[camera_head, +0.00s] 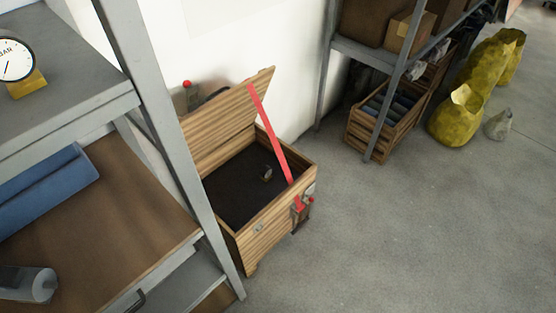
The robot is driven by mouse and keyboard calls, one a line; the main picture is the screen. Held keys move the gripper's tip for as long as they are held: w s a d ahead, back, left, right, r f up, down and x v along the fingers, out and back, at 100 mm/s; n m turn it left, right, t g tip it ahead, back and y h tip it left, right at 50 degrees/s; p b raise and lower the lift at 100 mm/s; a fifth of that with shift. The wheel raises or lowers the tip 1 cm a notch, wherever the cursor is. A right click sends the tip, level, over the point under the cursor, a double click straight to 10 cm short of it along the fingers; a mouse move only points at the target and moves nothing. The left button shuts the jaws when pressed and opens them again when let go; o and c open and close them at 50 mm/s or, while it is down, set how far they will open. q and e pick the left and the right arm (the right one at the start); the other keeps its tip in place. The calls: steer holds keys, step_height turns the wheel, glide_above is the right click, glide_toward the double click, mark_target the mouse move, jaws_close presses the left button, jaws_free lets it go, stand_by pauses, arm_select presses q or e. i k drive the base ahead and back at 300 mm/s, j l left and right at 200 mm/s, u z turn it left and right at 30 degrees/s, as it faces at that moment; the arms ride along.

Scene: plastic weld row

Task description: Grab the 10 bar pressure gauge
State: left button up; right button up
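A round pressure gauge (15,60) with a white dial, black rim and yellow base stands on the grey upper shelf (75,100) at the far left. Its left side is cut off by the picture edge. Lettering that looks like "BAR" shows on the dial, but the 10 cannot be read. Neither of my grippers can be made out in this view.
Below are a blue roll (45,190) and a grey cylindrical object (28,284) on a brown shelf (120,200). A grey rack post (165,140) stands right of the gauge. An open wooden chest (265,235) with a red bar (270,135) sits beyond.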

mark_target(266, 171)
steer(key=i+l, duration=0.15)
steer(key=l, duration=0.2)
steer(key=i+l+u, duration=0.15)
steer(key=l, duration=0.2)
steer(key=i+l, duration=0.2)
steer(key=l, duration=0.15)
steer(key=i+l+u, duration=0.15)
steer(key=l, duration=0.2)
steer(key=i+l, duration=0.1)
steer(key=l, duration=0.3)
steer(key=i+l+u, duration=0.15)
steer(key=l, duration=0.25)
